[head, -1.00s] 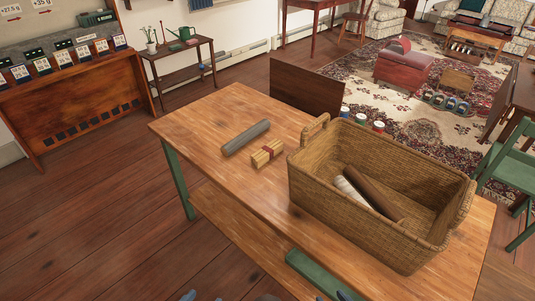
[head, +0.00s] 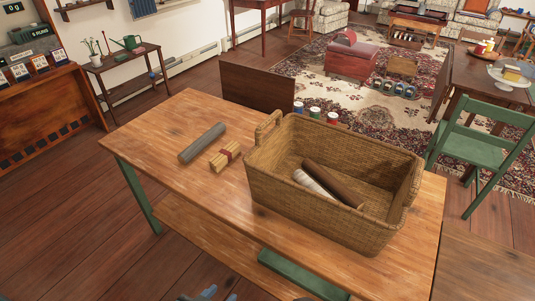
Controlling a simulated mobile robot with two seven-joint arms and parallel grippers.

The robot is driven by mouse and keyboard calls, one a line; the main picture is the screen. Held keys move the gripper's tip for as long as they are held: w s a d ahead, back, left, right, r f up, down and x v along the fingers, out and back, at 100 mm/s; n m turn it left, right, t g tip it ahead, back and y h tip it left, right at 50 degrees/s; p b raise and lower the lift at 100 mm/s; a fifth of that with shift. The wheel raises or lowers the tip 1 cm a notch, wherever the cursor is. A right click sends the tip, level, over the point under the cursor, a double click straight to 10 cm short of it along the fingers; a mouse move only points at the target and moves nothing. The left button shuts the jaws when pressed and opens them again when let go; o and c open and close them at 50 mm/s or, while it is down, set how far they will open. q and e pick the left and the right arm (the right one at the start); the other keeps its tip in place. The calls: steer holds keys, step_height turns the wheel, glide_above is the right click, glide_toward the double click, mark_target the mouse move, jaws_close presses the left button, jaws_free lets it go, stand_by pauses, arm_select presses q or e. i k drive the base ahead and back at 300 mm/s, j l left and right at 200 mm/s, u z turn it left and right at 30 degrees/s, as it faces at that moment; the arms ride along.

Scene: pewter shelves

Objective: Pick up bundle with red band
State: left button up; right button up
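The bundle with the red band (head: 225,156) lies on the wooden table (head: 180,112), left of the wicker basket (head: 320,222). It is a small pack of pale yellow sticks with a dark red band around its middle. A grey cylinder (head: 201,143) lies just to its left, a small gap apart. My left gripper (head: 212,294) shows only as small blue-grey tips at the bottom edge, well short of the bundle and not touching it. Whether it is open or shut cannot be made out. My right gripper is not clearly in view.
The basket holds a brown roll (head: 332,184) and a whitish roll (head: 314,184). Its tall wall and handle stand close to the bundle's right. The table's left and front-left parts are clear. A green chair (head: 478,148) stands at the right.

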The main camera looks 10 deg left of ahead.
mark_target(226, 155)
steer(key=j+z, duration=0.2)
steer(key=z, duration=0.25)
steer(key=j+z, duration=0.25)
steer(key=z, duration=0.2)
steer(key=j+z, duration=0.2)
steer(key=z, duration=0.25)
steer(key=k+j+z, duration=0.1)
steer(key=j+z, duration=0.15)
steer(key=k+j+z, duration=0.25)
steer(key=j, duration=0.15)
steer(key=j+z, duration=0.2)
steer(key=k+j+z, duration=0.4)
steer(key=k+j, duration=0.35)
steer(key=j, duration=0.1)
